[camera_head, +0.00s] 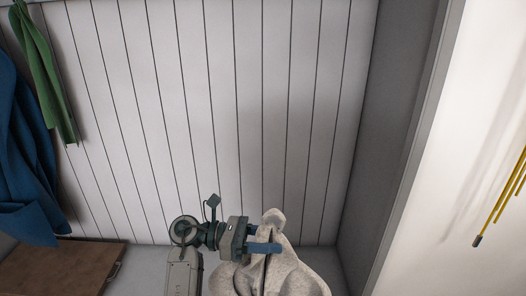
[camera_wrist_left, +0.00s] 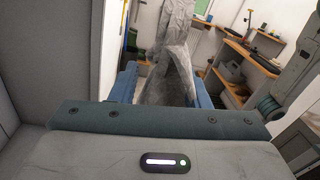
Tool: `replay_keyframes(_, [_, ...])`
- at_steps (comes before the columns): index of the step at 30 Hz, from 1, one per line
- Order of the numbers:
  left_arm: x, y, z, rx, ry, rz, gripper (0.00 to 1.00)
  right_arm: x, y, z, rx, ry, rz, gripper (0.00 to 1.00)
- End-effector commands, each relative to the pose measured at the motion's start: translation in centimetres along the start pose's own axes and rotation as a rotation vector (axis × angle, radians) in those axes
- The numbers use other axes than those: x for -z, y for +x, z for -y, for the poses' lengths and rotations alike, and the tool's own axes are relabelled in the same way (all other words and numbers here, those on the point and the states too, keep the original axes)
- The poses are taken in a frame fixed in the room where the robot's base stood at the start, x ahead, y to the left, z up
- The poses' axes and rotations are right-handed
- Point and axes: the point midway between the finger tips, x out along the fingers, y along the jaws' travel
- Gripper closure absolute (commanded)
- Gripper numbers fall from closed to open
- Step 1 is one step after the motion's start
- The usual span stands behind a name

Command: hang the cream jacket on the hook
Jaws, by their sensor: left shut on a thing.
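The cream jacket (camera_head: 285,275), pale grey-cream in this light, hangs in loose folds at the bottom of the head view, its lower part cut off by the frame. My left gripper (camera_head: 265,248) is shut on it near its top, with a blue finger across the cloth. In the left wrist view, the jacket (camera_wrist_left: 172,65) stands between the two blue fingers of the gripper (camera_wrist_left: 164,80). I cannot make out a free hook in either view. My right gripper is not in view.
A blue garment (camera_head: 25,150) and a green one (camera_head: 42,70) hang at the left. A brown wooden board (camera_head: 60,268) lies below them. The white plank wall (camera_head: 220,120) is bare in the middle. A grey side panel (camera_head: 395,130) and yellow rods (camera_head: 503,197) are at the right.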

Motion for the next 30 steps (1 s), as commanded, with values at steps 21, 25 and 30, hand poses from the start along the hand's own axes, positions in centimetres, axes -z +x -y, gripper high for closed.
replay_keyframes(21, [6.2, -16.1, 2.2, -0.516, -0.020, 0.102, 1.00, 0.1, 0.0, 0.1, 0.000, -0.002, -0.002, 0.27])
replay_keyframes(25, [6.5, -18.9, 3.6, -0.605, -0.012, 0.116, 1.00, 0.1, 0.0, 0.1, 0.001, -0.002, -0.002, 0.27])
replay_keyframes(30, [6.5, -21.1, 5.0, -0.678, -0.003, 0.128, 1.00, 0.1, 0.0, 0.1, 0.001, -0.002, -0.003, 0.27])
